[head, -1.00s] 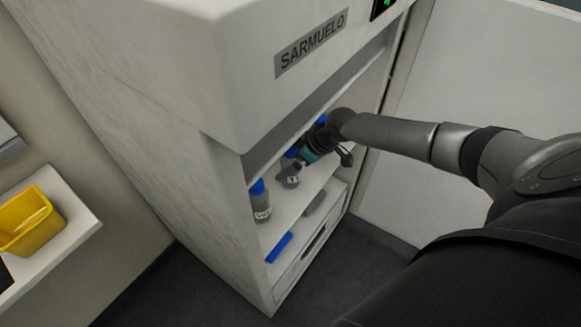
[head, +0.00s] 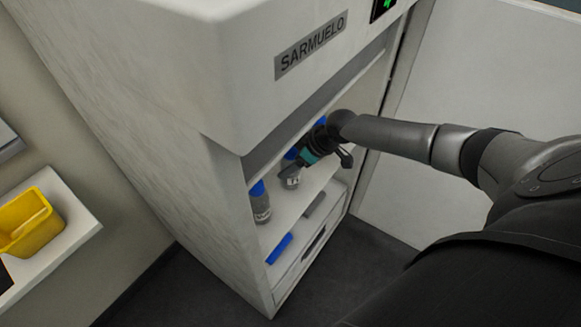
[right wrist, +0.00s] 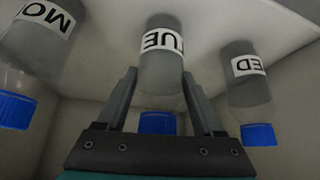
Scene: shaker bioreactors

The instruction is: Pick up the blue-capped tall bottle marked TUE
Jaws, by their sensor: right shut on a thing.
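The tall bottle marked TUE (right wrist: 162,62) is grey with a white label and a blue cap (right wrist: 158,123). It appears upside down in the right wrist view, between the two fingers of my right gripper (right wrist: 160,88). The gripper is shut on it. In the head view my right gripper (head: 298,166) reaches into the cabinet shelf, and part of the bottle (head: 291,182) shows below it. I cannot tell whether its base touches the shelf. My left gripper is not in view.
Similar blue-capped bottles stand on either side, one marked MO (right wrist: 38,40) and one ending in ED (right wrist: 247,75). The cabinet (head: 225,185) has a side wall close to the bottles. A blue item (head: 279,248) lies below the shelf. A yellow bin (head: 28,225) stands far left.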

